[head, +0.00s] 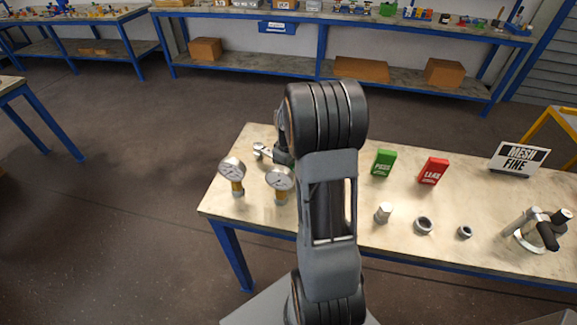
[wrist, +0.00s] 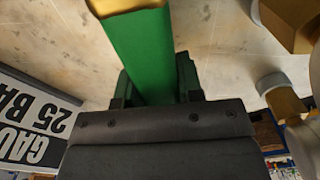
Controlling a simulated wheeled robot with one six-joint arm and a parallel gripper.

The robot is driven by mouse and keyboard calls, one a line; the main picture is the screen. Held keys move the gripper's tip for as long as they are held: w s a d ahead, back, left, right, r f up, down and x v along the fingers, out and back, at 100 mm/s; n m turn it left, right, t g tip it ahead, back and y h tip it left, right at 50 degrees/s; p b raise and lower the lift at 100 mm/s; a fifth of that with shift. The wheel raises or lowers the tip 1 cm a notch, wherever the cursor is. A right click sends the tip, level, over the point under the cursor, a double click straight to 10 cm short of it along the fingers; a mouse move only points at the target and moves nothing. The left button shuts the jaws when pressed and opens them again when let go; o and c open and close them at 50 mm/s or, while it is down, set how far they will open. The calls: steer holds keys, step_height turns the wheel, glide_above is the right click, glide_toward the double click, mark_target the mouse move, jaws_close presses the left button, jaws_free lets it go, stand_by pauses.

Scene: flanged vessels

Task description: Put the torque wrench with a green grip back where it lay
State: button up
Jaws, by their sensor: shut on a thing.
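The torque wrench's green grip (wrist: 143,52) runs up between the fingers of my gripper (wrist: 156,88) in the wrist view, with a yellowish end at the top edge. My gripper is shut on this grip. In the head view my arm hides most of the gripper and the green grip. A silver metal end (head: 262,152), apparently the wrench's head, shows left of my gripper, over the table's back left part. I cannot tell whether the wrench touches the table (head: 330,258).
Two pressure gauges (head: 232,170) (head: 279,180) stand near the left. A green box (head: 383,163), a red box (head: 433,171), small fittings (head: 424,226), a MESH FINE sign (head: 519,159) and a metal vessel (head: 528,232) are to the right. A gauge sign (wrist: 35,118) shows in the wrist view.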

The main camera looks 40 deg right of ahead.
steer(key=shift+f, duration=0.3)
steer(key=o, duration=1.1)
step_height(320, 180, up, 14)
steer(key=shift+f, duration=0.1)
steer(key=shift+m+t, duration=0.6)
steer(key=shift+t, duration=0.2)
steer(key=s+a, duration=0.1)
steer(key=a, duration=0.2)
steer(key=s+a+r, duration=0.1)
steer(key=s+a, duration=0.1)
steer(key=a, duration=0.1)
steer(key=s+a+r, duration=0.1)
steer(key=a, duration=0.2)
steer(key=shift+s+a+r, duration=0.1)
steer(key=shift+s+a, duration=0.05)
steer(key=shift+a, duration=0.1)
steer(key=shift+s+a+f+m+t, duration=0.35)
steer(key=shift+s+a, duration=1.15)
steer(key=shift+s+a+f+m+t, duration=0.3)
steer(key=shift+s+a+f+m, duration=0.1)
steer(key=shift+s+a, duration=1.1)
steer(key=shift+s+a+f+m+t, duration=0.35)
steer(key=shift+s+a, duration=1.1)
steer(key=shift+a, duration=0.05)
